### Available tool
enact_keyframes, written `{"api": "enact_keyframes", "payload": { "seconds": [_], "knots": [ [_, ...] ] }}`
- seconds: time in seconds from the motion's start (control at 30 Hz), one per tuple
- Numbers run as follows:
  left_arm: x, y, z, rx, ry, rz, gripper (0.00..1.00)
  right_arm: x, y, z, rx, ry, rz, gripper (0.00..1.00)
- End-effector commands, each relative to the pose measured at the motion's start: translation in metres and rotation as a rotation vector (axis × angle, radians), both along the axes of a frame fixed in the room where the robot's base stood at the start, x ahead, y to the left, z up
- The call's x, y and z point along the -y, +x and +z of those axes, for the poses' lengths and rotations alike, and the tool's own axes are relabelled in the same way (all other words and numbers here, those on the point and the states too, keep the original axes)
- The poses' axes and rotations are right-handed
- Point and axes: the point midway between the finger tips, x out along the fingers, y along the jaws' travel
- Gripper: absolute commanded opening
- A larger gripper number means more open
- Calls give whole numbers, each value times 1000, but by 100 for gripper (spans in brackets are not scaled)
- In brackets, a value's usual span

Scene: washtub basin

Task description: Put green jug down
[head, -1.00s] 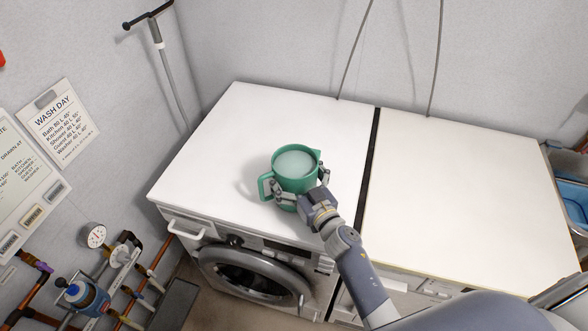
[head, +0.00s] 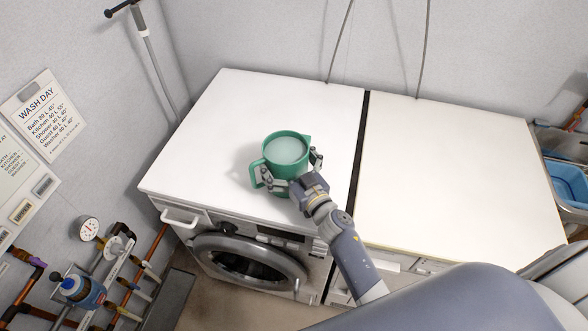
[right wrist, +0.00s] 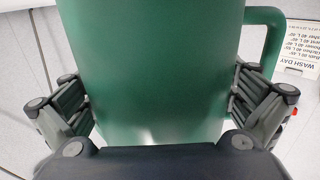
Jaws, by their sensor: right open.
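The green jug (head: 287,150) stands upright on the white top of the washing machine (head: 215,125), near its front right part. Its handle (head: 257,174) points left in the head view, and its round top looks pale inside. My right gripper (head: 292,172) is open around the jug's body, one finger on each side. In the right wrist view the jug's green wall (right wrist: 150,75) fills the middle between the fingers, with the handle (right wrist: 272,40) at upper right. Whether the finger pads touch the wall is hard to tell. My left gripper is not in view.
A second white top (head: 450,180) stands to the right across a dark gap. Two hanging cords reach down behind. Pipes and a gauge (head: 89,229) are at lower left. A blue basin (head: 570,183) is at far right. The white tops are otherwise clear.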

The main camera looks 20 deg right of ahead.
Motion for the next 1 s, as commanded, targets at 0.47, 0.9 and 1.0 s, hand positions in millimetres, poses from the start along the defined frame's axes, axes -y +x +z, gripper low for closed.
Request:
{"api": "enact_keyframes", "payload": {
  "seconds": [0.47,0.9,1.0],
  "knots": [
    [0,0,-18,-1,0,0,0,16,-86,-5,-5,0,1,100],
    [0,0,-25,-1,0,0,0,23,-117,-1,-2,0,0,100],
    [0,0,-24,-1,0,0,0,23,-117,-1,-2,0,0,100]
  ]
}}
